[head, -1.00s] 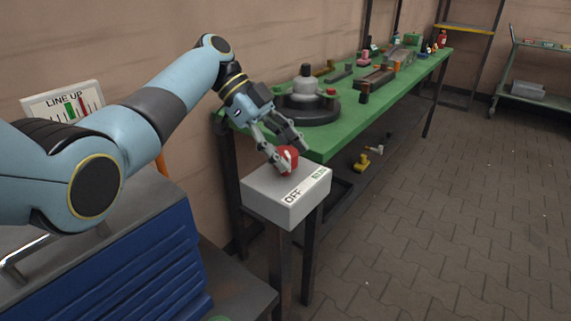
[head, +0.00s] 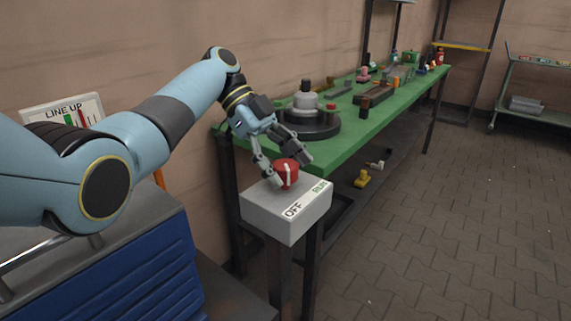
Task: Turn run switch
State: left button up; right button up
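The run switch is a red knob (head: 288,174) with a pale pointer line, on top of a grey box (head: 284,213). My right gripper is out of view.
A green workbench (head: 345,128) with a round dark-based part (head: 306,117) and several small parts stands just behind the box. A blue drawer cabinet (head: 150,280) is at the lower left. The paved floor (head: 450,220) at right is open.

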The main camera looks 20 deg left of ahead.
pick_arm(q)
jog(key=shift+r, duration=0.1)
jog(key=shift+w+a+r, duration=0.15)
jog(key=shift+a+r, duration=0.05)
jog(key=shift+a, duration=0.1)
jog(key=w+a, duration=0.3)
jog(key=a, duration=0.8)
jog(key=shift+w+a+r, duration=0.15)
jog(key=shift+a, duration=0.25)
